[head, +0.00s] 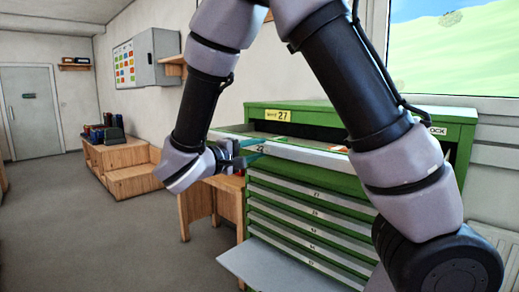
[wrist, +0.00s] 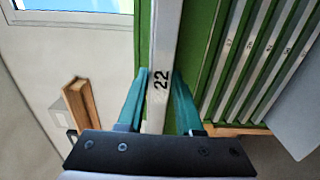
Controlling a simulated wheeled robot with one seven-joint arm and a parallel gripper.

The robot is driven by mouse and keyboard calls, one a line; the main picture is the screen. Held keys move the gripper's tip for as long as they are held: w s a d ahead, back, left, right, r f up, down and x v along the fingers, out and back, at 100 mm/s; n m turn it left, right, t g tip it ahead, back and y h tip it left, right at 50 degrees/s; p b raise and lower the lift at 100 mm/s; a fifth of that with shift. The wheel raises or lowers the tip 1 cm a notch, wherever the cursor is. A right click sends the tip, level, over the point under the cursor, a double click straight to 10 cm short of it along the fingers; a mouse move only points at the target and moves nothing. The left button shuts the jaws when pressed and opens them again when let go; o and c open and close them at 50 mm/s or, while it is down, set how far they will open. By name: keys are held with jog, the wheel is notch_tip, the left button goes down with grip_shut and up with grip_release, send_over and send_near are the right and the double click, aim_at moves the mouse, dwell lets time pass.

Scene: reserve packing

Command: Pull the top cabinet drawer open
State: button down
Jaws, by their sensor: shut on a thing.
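The green cabinet (head: 320,109) has a yellow label reading 27 on its upper front. Its top drawer (head: 308,156), with a pale front marked 22, stands out from the cabinet, and part of its inside shows with small coloured items in it. My gripper (head: 243,157) is at the left part of this drawer front. In the wrist view, the teal fingers of my gripper (wrist: 160,105) are on either side of the pale strip of the drawer (wrist: 165,40) marked 22, shut on it. Exactly how far out the drawer stands is hard to tell.
Several closed lower drawers (head: 305,218) sit below it. A grey panel (head: 285,272) juts out at the cabinet's base. A wooden table (head: 200,196) stands to the left, with wooden steps (head: 125,172) farther back. The grey floor (head: 90,240) at left is clear.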

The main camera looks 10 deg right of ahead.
jog(key=shift+s+f, duration=0.1)
jog(key=shift+f, duration=0.15)
jog(key=c, duration=0.6)
grip_release()
jog(key=shift+r, duration=0.1)
jog(key=v, duration=1)
jog(key=shift+s+a, duration=0.15)
jog(key=shift+a, duration=0.15)
